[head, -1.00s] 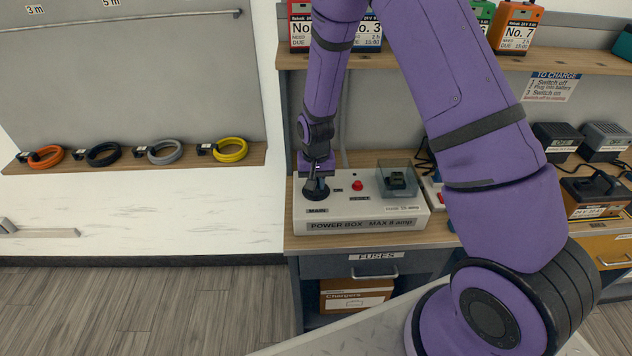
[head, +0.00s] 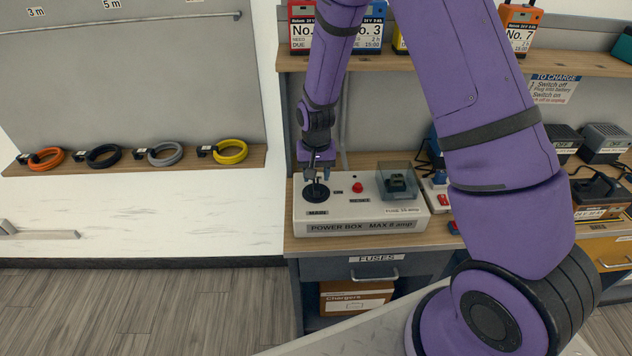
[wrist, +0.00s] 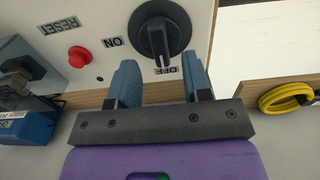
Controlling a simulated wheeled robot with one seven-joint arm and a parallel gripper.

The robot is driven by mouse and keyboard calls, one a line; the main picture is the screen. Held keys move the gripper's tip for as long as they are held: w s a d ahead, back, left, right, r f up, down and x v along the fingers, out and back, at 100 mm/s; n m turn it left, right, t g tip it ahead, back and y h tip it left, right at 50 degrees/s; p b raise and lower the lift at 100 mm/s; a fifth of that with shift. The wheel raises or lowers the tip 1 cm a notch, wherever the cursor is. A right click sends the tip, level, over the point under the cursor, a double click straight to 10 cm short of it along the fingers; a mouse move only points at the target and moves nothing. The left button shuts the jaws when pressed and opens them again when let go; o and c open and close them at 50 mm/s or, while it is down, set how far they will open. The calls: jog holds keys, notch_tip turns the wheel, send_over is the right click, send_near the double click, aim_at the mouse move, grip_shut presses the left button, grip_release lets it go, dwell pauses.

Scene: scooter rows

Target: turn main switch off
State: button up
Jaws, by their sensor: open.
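The main switch is a black round knob (head: 316,192) on the white power box (head: 362,226), above its MAIN label. In the wrist view the knob (wrist: 156,32) shows its raised grip bar and white mark pointing to the OFF label (wrist: 166,71); the ON label (wrist: 112,43) is off to the side. My gripper (head: 318,174) is just above the knob, apart from it.
A red RESET button (head: 357,188) and a clear-covered fuse (head: 397,183) sit to the right on the box. Coiled cables (head: 230,151) lie on the left shelf. Battery packs (head: 303,28) stand on the upper shelf. Chargers (head: 604,142) are at right.

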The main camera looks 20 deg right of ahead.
aim_at(316, 184)
notch_tip(316, 184, up, 7)
dwell(0.3)
dwell(0.4)
